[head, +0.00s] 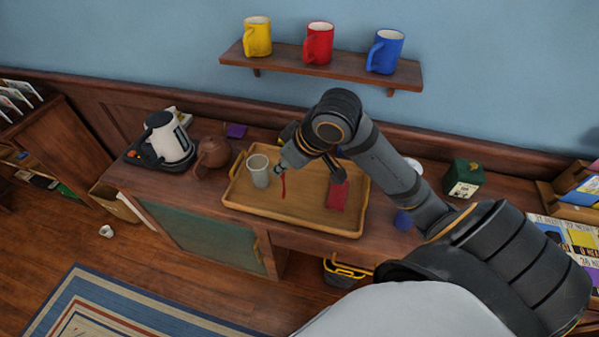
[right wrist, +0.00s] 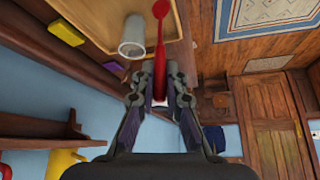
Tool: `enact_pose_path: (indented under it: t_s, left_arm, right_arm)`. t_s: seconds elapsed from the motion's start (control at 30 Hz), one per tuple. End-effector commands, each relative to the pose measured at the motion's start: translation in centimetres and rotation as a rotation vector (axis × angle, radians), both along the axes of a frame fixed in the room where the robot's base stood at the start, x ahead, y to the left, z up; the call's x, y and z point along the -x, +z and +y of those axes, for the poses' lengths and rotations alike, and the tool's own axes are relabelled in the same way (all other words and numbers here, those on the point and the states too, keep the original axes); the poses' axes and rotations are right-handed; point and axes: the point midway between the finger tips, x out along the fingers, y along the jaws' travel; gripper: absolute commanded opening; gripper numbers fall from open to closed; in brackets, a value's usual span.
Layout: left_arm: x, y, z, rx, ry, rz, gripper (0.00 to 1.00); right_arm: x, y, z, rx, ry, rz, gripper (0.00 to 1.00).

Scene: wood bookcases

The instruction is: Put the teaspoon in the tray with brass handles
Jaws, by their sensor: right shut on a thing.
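The red teaspoon (head: 283,187) is in the jaws of my right gripper (head: 280,171), hanging down over the wooden tray with brass handles (head: 290,212). In the right wrist view my right gripper (right wrist: 160,82) is shut on one end of the teaspoon (right wrist: 160,32), and its bowl points away from the jaws. The tray lies on the sideboard; its edge also shows in the right wrist view (right wrist: 176,57). I cannot tell whether the spoon touches the tray floor. My left gripper is not in view.
A grey cup (head: 259,172) stands in the tray left of the spoon. A dark red flat item (head: 338,196) lies in its right part. A green box (head: 464,180) stands to the right.

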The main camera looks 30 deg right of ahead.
Motion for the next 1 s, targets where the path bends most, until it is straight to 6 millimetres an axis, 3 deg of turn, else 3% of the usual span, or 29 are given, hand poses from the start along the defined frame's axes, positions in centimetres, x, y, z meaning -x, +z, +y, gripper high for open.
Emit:
enact_pose_path:
  t_s: [0.33,0.5,0.83,1.0]
  left_arm:
    - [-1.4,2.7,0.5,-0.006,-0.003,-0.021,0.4]
    - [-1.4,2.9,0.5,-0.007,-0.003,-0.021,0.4]
    - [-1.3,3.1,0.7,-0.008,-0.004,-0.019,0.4]
    - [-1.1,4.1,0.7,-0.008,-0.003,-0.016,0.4]
  right_arm:
    - [-5.5,-3.5,-6.9,-0.001,-0.01,0.006,0.0]
    - [-7.4,-7.3,-9.0,-0.004,-0.007,0.002,0.0]
    - [-8.5,-9.4,-10.3,0.0,-0.004,0.0,0.0]
    - [-8.5,-11.9,-10.4,-0.002,-0.004,0.004,0.0]
